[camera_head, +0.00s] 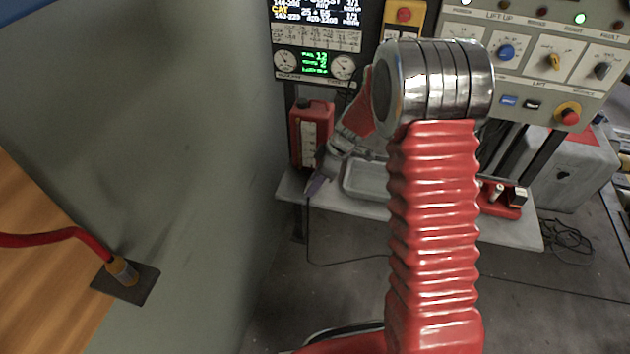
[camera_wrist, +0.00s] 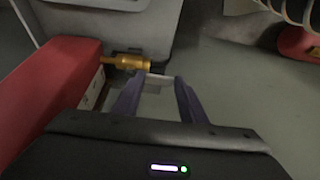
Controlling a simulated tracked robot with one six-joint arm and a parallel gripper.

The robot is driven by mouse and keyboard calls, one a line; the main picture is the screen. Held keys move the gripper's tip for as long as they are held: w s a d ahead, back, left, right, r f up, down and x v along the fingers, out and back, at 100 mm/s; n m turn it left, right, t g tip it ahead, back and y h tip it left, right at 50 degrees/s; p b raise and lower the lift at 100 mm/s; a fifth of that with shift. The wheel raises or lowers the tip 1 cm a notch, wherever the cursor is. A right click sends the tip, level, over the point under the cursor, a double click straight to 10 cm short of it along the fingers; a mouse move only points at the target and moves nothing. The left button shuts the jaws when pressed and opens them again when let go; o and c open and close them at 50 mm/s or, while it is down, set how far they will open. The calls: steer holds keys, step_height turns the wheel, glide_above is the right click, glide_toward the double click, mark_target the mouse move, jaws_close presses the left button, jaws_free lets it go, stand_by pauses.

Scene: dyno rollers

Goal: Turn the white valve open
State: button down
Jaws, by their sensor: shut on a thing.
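In the wrist view, the two purple fingers of my gripper (camera_wrist: 159,79) are closed around a small pale white piece, which looks like the handle of the white valve (camera_wrist: 156,84). A brass fitting (camera_wrist: 128,62) lies just behind and to the left of it. My fingers hide the sides of the handle, and its turn angle is hard to tell. In the head view, my gripper (camera_head: 317,184) is low at the left end of the grey shelf, in front of the red canister. The valve cannot be made out there.
The red canister (camera_head: 311,132) stands close beside my gripper. A grey tray (camera_head: 367,180) lies on the shelf (camera_head: 515,232) to the right. Control panels (camera_head: 540,55) hang above. A grey wall (camera_head: 185,170) bounds the left side. A loose cable (camera_head: 345,263) hangs below the shelf.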

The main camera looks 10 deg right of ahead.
steer(key=shift+w, duration=0.1)
steer(key=c, duration=1.4)
jaws_free()
steer(key=shift+d+r, duration=0.1)
steer(key=v, duration=1.3)
steer(key=shift+d+r, duration=0.15)
